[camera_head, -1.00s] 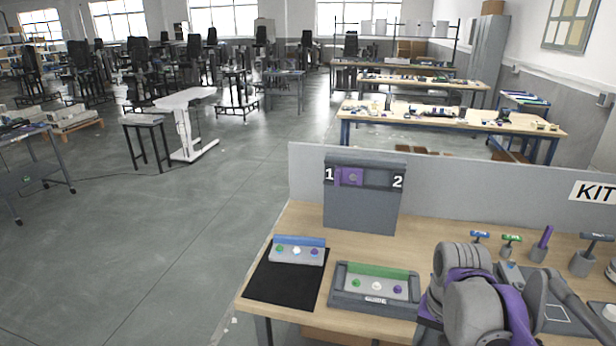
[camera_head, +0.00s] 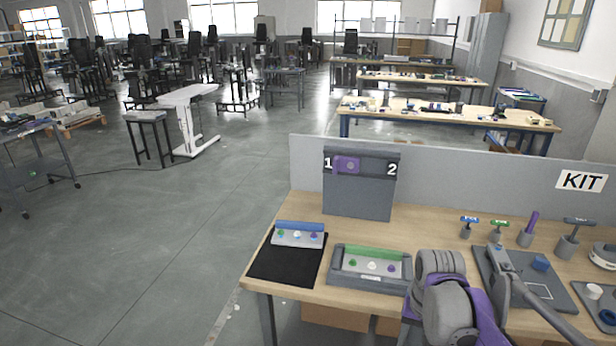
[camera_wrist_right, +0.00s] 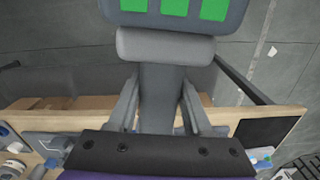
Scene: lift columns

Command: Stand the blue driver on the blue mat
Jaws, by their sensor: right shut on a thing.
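A small blue T-handled tool (camera_head: 469,220), the likely blue driver, stands in a grey holder at the back right of the bench in the head view. I see no blue mat; a black mat (camera_head: 270,268) lies at the bench's left end, bearing a blue-and-grey kit block (camera_head: 299,235). In the right wrist view my right gripper (camera_wrist_right: 161,90) shows its fingers either side of a grey shape. In the head view my right arm hides the gripper. My left gripper is not in view.
A grey tray with a green-backed block (camera_head: 368,262) sits right of the mat. Green (camera_head: 498,226), purple (camera_head: 531,222) and dark (camera_head: 577,224) tools stand along the back. An upright panel (camera_head: 361,190) marked 1 and 2 stands behind. The mat's front part is bare.

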